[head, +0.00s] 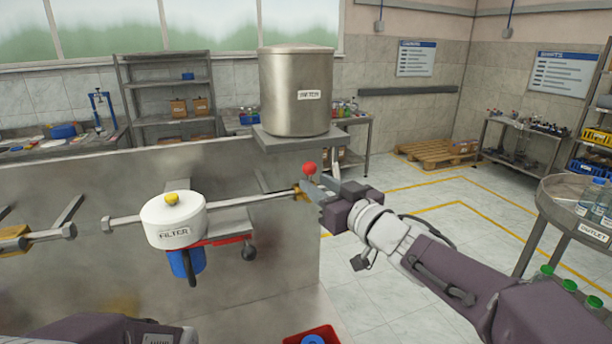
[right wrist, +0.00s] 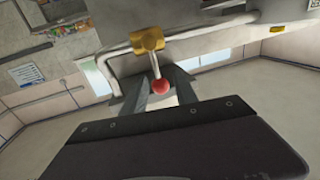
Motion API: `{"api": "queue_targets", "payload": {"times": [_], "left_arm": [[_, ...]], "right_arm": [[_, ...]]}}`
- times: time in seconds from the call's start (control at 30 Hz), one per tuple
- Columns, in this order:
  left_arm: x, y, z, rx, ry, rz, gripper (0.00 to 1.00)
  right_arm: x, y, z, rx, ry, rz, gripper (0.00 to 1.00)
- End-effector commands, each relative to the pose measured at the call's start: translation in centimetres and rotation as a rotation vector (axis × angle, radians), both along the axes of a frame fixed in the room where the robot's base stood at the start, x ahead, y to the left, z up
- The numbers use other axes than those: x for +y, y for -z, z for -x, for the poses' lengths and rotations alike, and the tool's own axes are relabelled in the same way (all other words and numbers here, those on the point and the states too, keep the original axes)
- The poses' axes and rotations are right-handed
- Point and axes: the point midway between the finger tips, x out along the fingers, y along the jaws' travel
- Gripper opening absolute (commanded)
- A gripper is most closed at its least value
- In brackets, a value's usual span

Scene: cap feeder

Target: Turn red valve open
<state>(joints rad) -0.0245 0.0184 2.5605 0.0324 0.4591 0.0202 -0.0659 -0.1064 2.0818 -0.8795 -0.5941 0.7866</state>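The red valve is a red ball knob (head: 309,168) on a short lever, with a yellow brass body (head: 300,192) on the thin pipe right of the white filter. In the right wrist view the red knob (right wrist: 161,87) hangs from the yellow valve body (right wrist: 146,41) on a grey stem. My right gripper (head: 322,184) is at the valve with its fingers spread. In the right wrist view the knob shows between the two fingers (right wrist: 160,90), with gaps visible beside it. Contact cannot be told. My left gripper is out of view; part of my left arm shows at bottom left.
A white filter (head: 174,222) with a yellow cap sits left of the valve. A steel tank (head: 297,92) stands on a ledge above. A red bin (head: 312,336) is on the floor below. A round outlet table (head: 575,200) with bottles stands right, near my right arm.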

Motion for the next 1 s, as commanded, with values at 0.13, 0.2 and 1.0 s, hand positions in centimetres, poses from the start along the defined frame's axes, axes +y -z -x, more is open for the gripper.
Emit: {"api": "queue_targets", "payload": {"times": [0.13, 0.2, 1.0], "left_arm": [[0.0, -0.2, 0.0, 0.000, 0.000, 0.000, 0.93], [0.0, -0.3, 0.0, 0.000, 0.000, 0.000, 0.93], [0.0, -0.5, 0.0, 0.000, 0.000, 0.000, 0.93]], "right_arm": [[1.7, 0.1, -2.9, 0.003, -0.002, 0.001, 0.34], [2.3, 0.1, -4.1, 0.004, -0.002, 0.000, 0.34], [3.4, -0.1, -6.0, -0.002, 0.001, -0.001, 0.00]]}}
